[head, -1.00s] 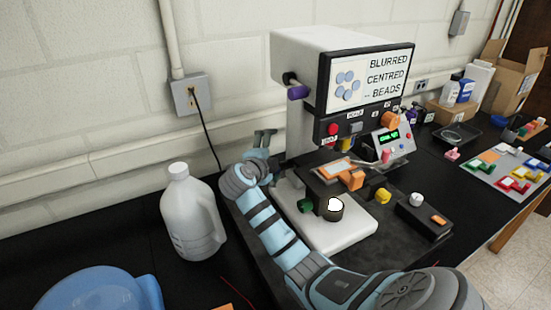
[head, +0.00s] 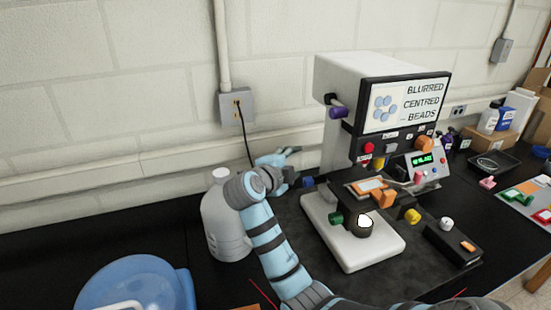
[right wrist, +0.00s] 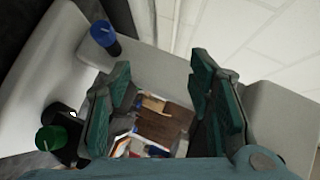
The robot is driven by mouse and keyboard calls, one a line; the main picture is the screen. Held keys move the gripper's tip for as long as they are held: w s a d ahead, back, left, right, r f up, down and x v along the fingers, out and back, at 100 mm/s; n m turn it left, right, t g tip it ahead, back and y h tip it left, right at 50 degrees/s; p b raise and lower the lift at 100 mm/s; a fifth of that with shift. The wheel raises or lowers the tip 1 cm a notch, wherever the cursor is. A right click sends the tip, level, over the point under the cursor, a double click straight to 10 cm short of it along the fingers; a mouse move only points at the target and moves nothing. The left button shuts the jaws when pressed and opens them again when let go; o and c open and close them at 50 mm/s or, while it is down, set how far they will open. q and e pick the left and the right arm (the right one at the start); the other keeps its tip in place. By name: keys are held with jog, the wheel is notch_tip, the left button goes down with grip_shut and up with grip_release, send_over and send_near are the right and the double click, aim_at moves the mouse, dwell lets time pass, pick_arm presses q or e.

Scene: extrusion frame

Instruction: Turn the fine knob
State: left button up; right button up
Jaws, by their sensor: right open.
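The instrument (head: 330,85) has a screen reading "BLURRED CENTRED BEADS". A blue knob (head: 308,182) sits at the left side of its base, and a green knob (head: 336,218) is nearer the front. The right wrist view shows the blue knob (right wrist: 103,35) and green knob (right wrist: 50,138) left of the fingers. No label tells me which is the fine knob. A purple knob (head: 337,112) is higher up. My right gripper (head: 290,163) is open and empty, left of the blue knob and apart from it. Its green-padded fingers (right wrist: 163,85) also show spread. My left gripper is out of view.
A white jug (head: 222,215) stands close behind my right forearm, partly hidden. A blue basin (head: 135,288) is at the front left. A wall outlet (head: 237,107) with a black cable is behind. A small black box (head: 453,243) lies right of the white base (head: 365,255).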

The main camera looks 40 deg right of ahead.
jog(key=s+a+r, duration=0.1)
jog(key=a+r, duration=0.3)
jog(key=a, duration=0.2)
jog(key=shift+a+r, duration=0.2)
jog(key=shift+r, duration=0.1)
jog(key=shift+d, duration=0.1)
